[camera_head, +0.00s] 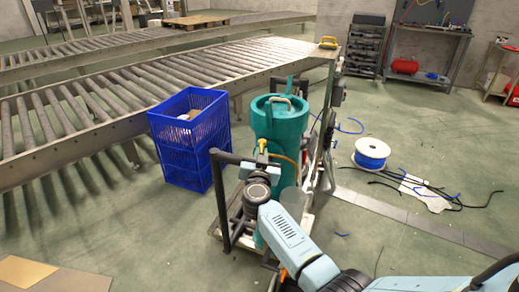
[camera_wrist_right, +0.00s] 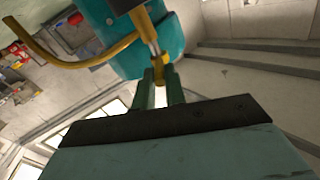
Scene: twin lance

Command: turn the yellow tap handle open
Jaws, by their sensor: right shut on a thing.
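The yellow tap handle (camera_head: 262,145) is a small piece on the near side of the teal tank (camera_head: 287,130). In the right wrist view the handle (camera_wrist_right: 159,68) sits between the fingertips, below a metal stem on the tank (camera_wrist_right: 172,38). My right gripper (camera_wrist_right: 161,82) is shut on the handle. In the head view the right gripper (camera_head: 262,158) is at the tank's near side, small and partly hidden by my wrist. My left gripper is not in view.
A black-railed cart frame (camera_head: 222,205) surrounds the tank's near side. Stacked blue crates (camera_head: 180,150) stand to the left, beside the roller conveyor (camera_head: 100,110). A blue cable spool (camera_head: 371,153) and loose cables lie right. A yellow hose (camera_wrist_right: 80,60) curves from the tap.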

